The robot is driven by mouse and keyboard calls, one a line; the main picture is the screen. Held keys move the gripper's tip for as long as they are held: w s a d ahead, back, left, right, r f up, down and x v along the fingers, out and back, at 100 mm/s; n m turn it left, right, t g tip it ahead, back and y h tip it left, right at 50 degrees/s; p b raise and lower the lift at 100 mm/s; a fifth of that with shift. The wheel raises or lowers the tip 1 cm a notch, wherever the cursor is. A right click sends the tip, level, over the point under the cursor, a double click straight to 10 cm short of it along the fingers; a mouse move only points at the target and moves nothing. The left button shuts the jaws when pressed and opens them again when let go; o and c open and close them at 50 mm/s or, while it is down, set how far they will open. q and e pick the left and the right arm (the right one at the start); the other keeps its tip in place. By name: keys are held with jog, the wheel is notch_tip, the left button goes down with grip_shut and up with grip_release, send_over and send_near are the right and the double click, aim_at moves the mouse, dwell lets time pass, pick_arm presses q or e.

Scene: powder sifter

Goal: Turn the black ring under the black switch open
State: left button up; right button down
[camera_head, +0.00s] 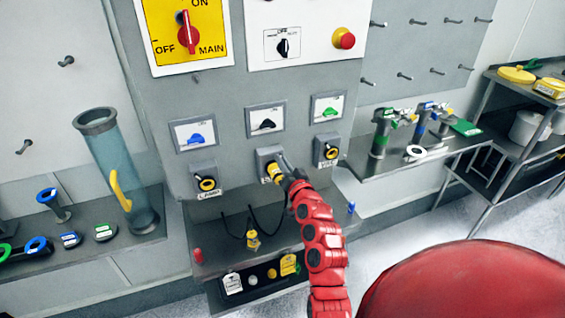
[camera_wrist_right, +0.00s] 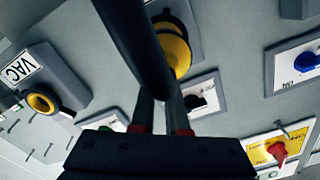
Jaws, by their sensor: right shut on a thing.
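The black switch (camera_head: 267,124) is on a white plate in the middle of the grey panel. It also shows in the right wrist view (camera_wrist_right: 196,102). Under it is the ring (camera_head: 272,170), yellow with black parts, on a grey block; it shows in the right wrist view (camera_wrist_right: 177,52), partly hidden behind a dark bar. My right gripper (camera_head: 284,171) reaches up from below and is shut on the ring at its right side. The right wrist view shows its two fingers (camera_wrist_right: 161,108) close together, with their tips partly covered. My left gripper is not in view.
Similar rings sit left (camera_head: 206,184) and right (camera_head: 328,151), under a blue switch (camera_head: 196,139) and a green switch (camera_head: 328,112). Below is a shelf (camera_head: 225,215) with cables and tags. A clear tube (camera_head: 112,160) stands left; a metal table (camera_head: 400,172) stands right.

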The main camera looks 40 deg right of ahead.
aim_at(265, 158)
dwell(0.3)
jog(key=shift+a+f+n+b, duration=0.1)
jog(key=shift+a+n+b, duration=0.1)
jog(key=shift+n+b, duration=0.6)
jog(key=a+n+b, duration=0.1)
jog(key=n+b, duration=0.1)
jog(key=b, duration=0.2)
jog(key=n+b, duration=0.2)
jog(key=b, duration=0.2)
jog(key=a+n+b, duration=0.1)
jog(key=n+b, duration=0.2)
jog(key=b, duration=0.1)
jog(key=shift+w+a, duration=0.3)
jog(key=shift+w, duration=0.05)
jog(key=shift+w+a+n+b, duration=0.1)
jog(key=shift+a+n+b, duration=0.2)
jog(key=shift+n+b, duration=0.55)
jog(key=shift+w+a+n+b, duration=0.1)
jog(key=shift+a+n+b, duration=0.15)
jog(key=shift+n+b, duration=0.55)
jog(key=c, duration=0.9)
grip_release()
